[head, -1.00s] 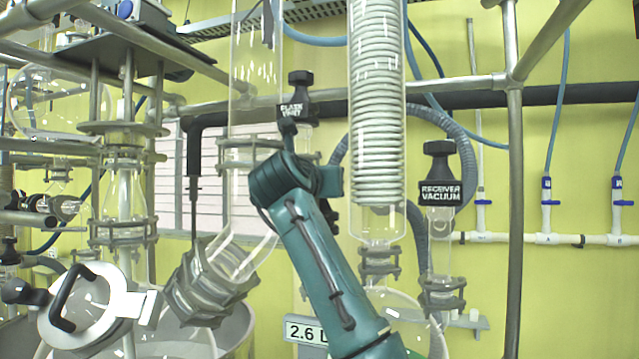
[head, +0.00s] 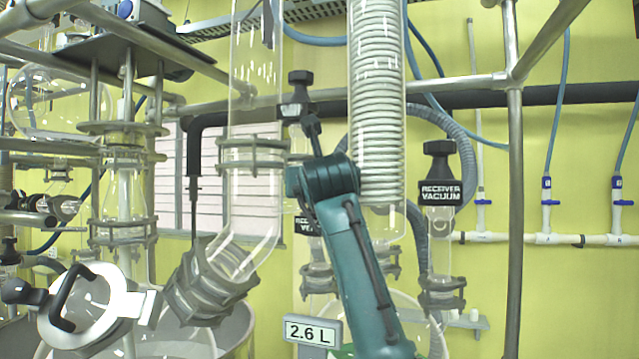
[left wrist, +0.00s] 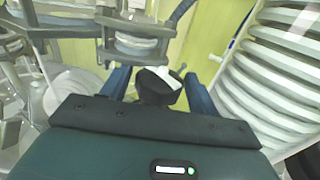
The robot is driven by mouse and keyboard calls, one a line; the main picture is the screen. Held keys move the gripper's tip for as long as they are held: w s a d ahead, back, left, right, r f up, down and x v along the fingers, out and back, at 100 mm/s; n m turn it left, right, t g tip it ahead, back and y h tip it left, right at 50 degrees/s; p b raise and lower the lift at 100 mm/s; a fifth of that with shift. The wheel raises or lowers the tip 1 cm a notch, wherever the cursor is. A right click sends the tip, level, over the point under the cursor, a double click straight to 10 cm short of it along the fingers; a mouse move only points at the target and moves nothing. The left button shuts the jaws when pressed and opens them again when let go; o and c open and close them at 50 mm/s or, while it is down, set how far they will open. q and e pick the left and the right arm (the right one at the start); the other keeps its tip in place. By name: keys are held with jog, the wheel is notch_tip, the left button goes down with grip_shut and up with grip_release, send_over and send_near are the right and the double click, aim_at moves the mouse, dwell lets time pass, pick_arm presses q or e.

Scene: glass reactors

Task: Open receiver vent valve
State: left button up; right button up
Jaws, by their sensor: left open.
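The receiver vent valve (head: 305,226) is mostly hidden behind my left arm in the head view; only part of its black label shows. My left gripper (head: 322,176) is seen from behind there, in front of the valve, with its fingertips hidden. In the left wrist view my left gripper (left wrist: 156,74) is open, with one blue finger on each side of a black knob (left wrist: 156,88) with a white patch. The knob's label cannot be read, and I cannot tell whether the fingers touch it. My right gripper is not in view.
The receiver vacuum valve (head: 440,180) stands to the right, and another black-handled vent valve (head: 297,92) is above my gripper. The glass coil condenser (head: 377,110) is close on the right, a glass pipe (head: 253,105) on the left. A 2.6 L display (head: 312,331) is below.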

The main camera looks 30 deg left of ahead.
pick_arm(q)
jog(key=shift+s+d+f, duration=0.1)
jog(key=shift+s+d, duration=0.1)
jog(key=shift+s, duration=0.1)
jog(key=b+v, duration=0.3)
jog(key=v, duration=0.4)
jog(key=shift+b, duration=0.35)
jog(key=shift+s+d, duration=0.1)
